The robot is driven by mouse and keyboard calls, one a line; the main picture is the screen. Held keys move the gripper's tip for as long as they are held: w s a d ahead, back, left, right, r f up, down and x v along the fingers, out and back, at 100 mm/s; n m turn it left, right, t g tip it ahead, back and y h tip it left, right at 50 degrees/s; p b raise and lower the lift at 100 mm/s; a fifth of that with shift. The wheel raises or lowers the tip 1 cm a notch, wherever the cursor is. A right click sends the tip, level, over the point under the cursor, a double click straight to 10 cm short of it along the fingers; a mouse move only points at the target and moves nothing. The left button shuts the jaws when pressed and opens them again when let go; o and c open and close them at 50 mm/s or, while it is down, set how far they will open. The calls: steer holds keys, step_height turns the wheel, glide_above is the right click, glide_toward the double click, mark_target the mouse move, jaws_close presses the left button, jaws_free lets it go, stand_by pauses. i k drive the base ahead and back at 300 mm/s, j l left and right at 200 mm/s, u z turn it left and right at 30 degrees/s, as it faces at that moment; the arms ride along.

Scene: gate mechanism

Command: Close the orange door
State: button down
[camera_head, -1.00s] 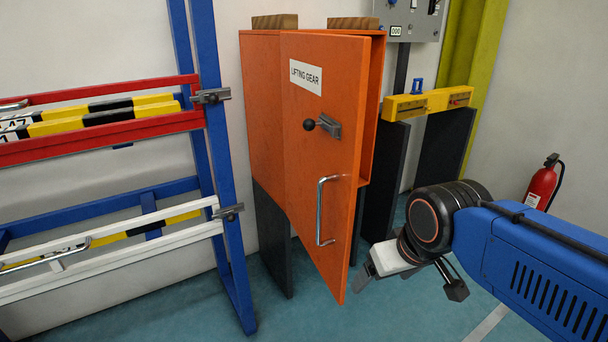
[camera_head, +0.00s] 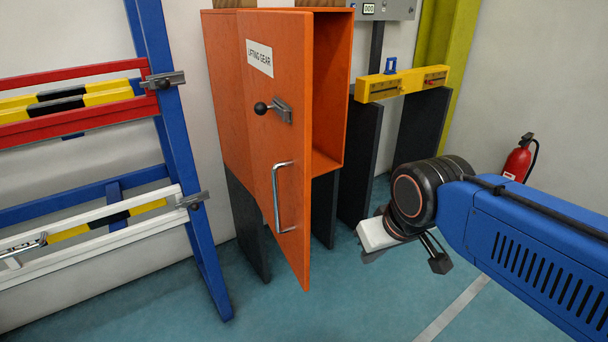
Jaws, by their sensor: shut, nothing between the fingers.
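The orange door (camera_head: 275,155) stands ajar on the front of the orange cabinet (camera_head: 222,95). It is hinged on its left, and its free right edge swings out toward me. It bears a "LIFTING GEAR" label, a grey latch with a black knob (camera_head: 273,110) and a chrome pull handle (camera_head: 283,197). Part of the cabinet's interior (camera_head: 331,95) shows to the right of the door. My gripper (camera_head: 440,262) is shut and empty, right of the door and apart from it. My wrist partly hides its fingers.
A blue rack (camera_head: 175,130) with red and white rails stands left of the cabinet. A yellow bar (camera_head: 402,83) rests on dark panels to the right. A fire extinguisher (camera_head: 517,160) stands by the right wall. Green floor (camera_head: 350,300) is clear before the door.

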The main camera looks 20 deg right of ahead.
mark_target(276, 48)
steer(key=k+l, duration=0.8)
